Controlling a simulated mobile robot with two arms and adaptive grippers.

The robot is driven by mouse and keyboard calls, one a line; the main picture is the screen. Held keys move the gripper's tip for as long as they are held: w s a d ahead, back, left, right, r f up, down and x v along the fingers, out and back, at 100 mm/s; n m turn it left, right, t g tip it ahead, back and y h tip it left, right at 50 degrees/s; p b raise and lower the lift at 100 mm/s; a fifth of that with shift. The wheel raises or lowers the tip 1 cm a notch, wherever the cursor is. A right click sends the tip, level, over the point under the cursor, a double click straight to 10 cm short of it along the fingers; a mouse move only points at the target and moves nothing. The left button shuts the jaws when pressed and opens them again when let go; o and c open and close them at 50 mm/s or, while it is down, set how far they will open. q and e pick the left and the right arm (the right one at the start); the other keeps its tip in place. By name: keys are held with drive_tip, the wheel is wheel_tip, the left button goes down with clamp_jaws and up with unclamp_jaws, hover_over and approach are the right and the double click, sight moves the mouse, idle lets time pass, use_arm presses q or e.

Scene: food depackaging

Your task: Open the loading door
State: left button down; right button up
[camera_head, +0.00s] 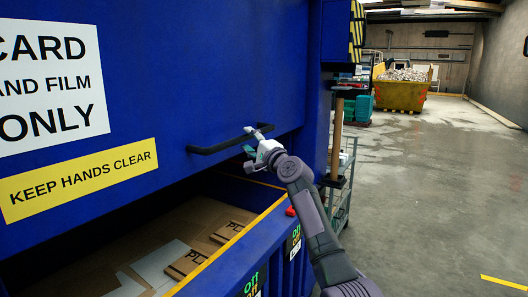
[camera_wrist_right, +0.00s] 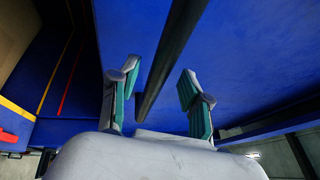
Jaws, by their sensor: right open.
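The blue loading door (camera_head: 200,70) fills the left of the head view, with a gap below its lower edge. A black bar handle (camera_head: 212,147) runs along the lower part of the door. My right gripper (camera_head: 254,139) is open at the right end of this handle. In the right wrist view the bar (camera_wrist_right: 166,65) shows between the two teal-padded fingers of the right gripper (camera_wrist_right: 159,82), with space on both sides. I cannot tell whether a finger touches it. My left gripper is not in view.
Below the door is an opening with flat cardboard (camera_head: 195,225) inside, behind a blue front wall with a yellow edge (camera_head: 232,240). A wire trolley (camera_head: 342,190) stands beside the machine. A yellow skip (camera_head: 400,96) is far back. The concrete floor (camera_head: 440,190) at right is clear.

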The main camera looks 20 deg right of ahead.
drive_tip(key=v, duration=0.9)
drive_tip(key=shift+s, duration=0.35)
drive_tip(key=shift+d, duration=0.1)
